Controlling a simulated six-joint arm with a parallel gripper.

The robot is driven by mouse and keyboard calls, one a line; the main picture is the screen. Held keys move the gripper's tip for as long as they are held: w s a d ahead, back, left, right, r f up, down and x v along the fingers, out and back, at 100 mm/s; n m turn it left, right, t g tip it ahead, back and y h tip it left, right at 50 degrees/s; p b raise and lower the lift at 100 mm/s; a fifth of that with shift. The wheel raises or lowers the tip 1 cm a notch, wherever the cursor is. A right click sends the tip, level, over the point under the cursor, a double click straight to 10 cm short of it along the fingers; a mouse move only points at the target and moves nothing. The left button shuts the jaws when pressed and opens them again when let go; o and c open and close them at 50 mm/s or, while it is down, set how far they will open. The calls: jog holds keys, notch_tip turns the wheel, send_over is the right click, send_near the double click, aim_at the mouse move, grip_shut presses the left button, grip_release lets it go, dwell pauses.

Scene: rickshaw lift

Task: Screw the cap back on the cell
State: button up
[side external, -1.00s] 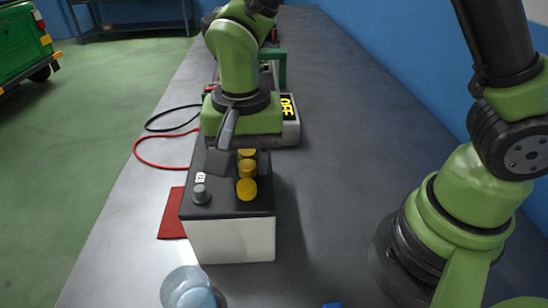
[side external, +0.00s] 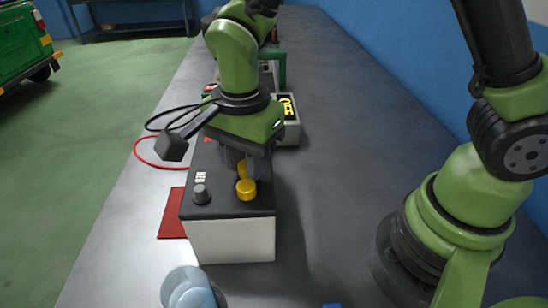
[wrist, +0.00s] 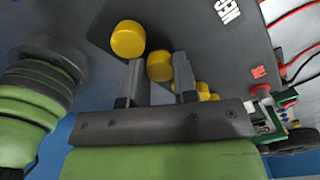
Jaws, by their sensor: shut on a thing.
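The battery (side external: 235,240) has a white body and a black top with a row of yellow caps. The nearest cap (side external: 246,189) sits on the top in front of my gripper; it also shows in the wrist view (wrist: 127,39). My gripper (wrist: 159,65) is shut on the second yellow cap (wrist: 160,67), with one finger on each side. In the side view my gripper (side external: 246,168) is low over the battery top and partly hides this cap (side external: 242,169). Whether the cap's underside touches its cell is hidden. More yellow caps (wrist: 203,90) lie beyond, partly covered by the gripper.
A grey terminal post (side external: 201,194) stands at the battery's front left, by the NEG label. A red mat (side external: 172,215) lies left of it, and red and black cables (side external: 147,157) behind. A meter box (side external: 290,125) stands behind.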

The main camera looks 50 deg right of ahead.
jog(key=m, duration=0.5)
jog(key=shift+f+m, duration=0.1)
jog(key=shift+m, duration=0.3)
jog(key=shift+s, duration=0.1)
jog(key=o, duration=0.4)
jog(key=n, duration=1.2)
jog(key=shift+n, duration=0.3)
jog(key=c, duration=0.4)
jog(key=m, duration=0.6)
jog(key=shift+m, duration=0.4)
jog(key=m, duration=0.5)
jog(key=shift+m, duration=0.4)
